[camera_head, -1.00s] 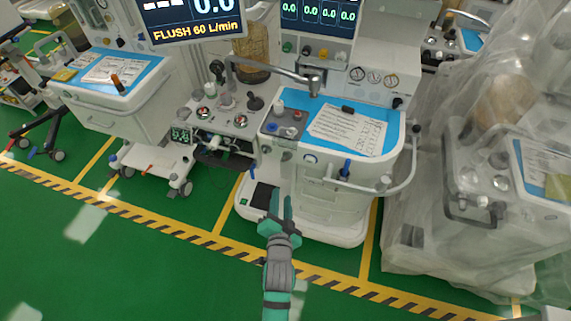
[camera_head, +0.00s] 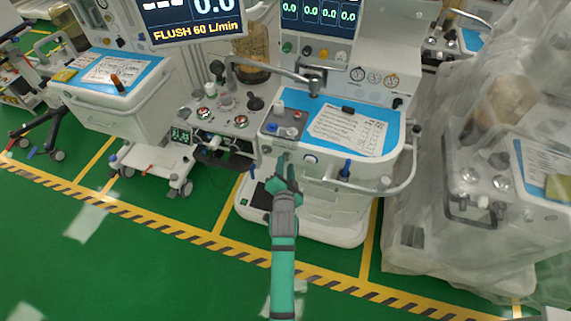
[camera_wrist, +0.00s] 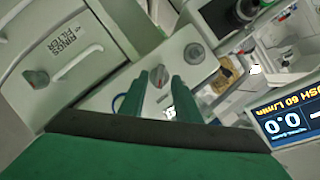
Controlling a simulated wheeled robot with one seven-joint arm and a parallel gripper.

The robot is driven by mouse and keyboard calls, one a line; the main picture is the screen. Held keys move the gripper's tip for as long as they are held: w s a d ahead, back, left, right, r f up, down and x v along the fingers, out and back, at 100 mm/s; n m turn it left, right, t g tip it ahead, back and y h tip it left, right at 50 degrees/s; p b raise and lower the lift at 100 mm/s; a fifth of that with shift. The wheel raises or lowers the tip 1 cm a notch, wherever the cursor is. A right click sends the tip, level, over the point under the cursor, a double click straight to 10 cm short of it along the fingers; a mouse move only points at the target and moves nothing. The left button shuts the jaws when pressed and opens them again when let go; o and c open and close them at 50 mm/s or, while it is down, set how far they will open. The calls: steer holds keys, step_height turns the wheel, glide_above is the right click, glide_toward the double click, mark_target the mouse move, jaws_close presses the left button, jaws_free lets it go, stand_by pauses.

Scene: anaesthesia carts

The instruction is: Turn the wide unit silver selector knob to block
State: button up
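The wide unit (camera_head: 335,190) is the middle cart with a blue-topped work surface. In the wrist view, a silver knob with a red mark (camera_wrist: 158,76) sits on its pale front panel. It shows between the fingertips of my gripper (camera_wrist: 160,88), which is open and empty. The fingers look short of the knob; I cannot tell whether they touch it. The knob's setting labels are unreadable.
A curved handrail (camera_head: 385,184) runs along the cart's front right. A plastic-covered cart (camera_head: 425,200) stands at right, another cart (camera_head: 110,100) at left. The green floor in front is clear.

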steer(key=shift+w+f, duration=0.2)
steer(key=shift+w, duration=0.45)
steer(key=shift+c, duration=0.3)
jaws_close()
steer(key=shift+n, duration=0.3)
steer(key=shift+w+a+n+g+h, duration=0.15)
steer(key=shift+n+g+h, duration=0.3)
steer(key=shift+n+h, duration=1.15)
steer(key=shift+a+n+g+h, duration=0.3)
steer(key=shift+n+h, duration=0.65)
steer(key=shift+n, duration=1.3)
steer(key=shift+w+a+n+g+h, duration=0.1)
steer(key=shift+n+g+h, duration=0.45)
steer(key=shift+n+h, duration=1.05)
steer(key=shift+s+n+y, duration=0.1)
steer(key=shift+n+y, duration=0.15)
steer(key=shift+n, duration=0.2)
